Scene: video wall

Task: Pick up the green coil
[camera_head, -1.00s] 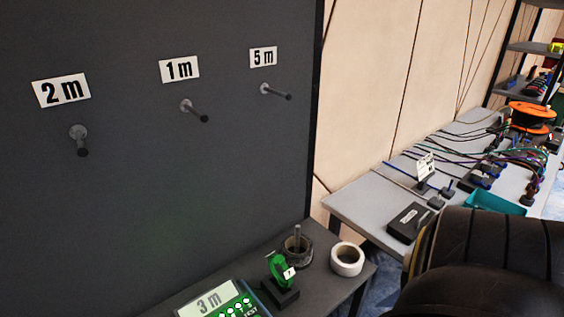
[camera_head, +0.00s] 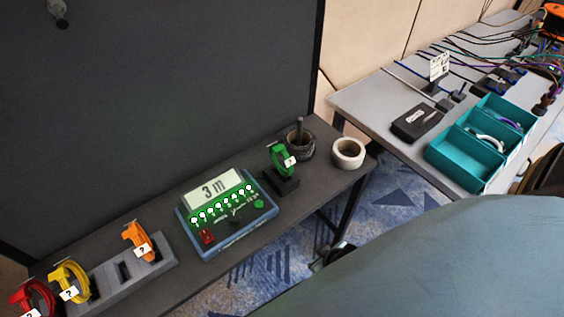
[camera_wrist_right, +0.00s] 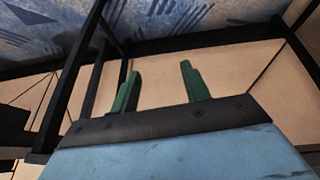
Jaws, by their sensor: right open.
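The green coil (camera_head: 281,159) stands upright on a small black stand (camera_head: 284,185) on the dark narrow table, right of the tester, in the head view. A white tag hangs on it. My right gripper (camera_wrist_right: 160,90) shows in the right wrist view with its two green fingers apart and nothing between them. The coil is not in that wrist view. A large part of my own arm fills the lower right of the head view. My left gripper is not in view.
A cable tester (camera_head: 226,212) reading "3 m" sits left of the coil. Red, yellow and orange (camera_head: 136,240) coils stand farther left on a grey rack. A dark cup (camera_head: 300,143) and white tape roll (camera_head: 348,153) are close right. Teal bins (camera_head: 465,165) sit on the side table.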

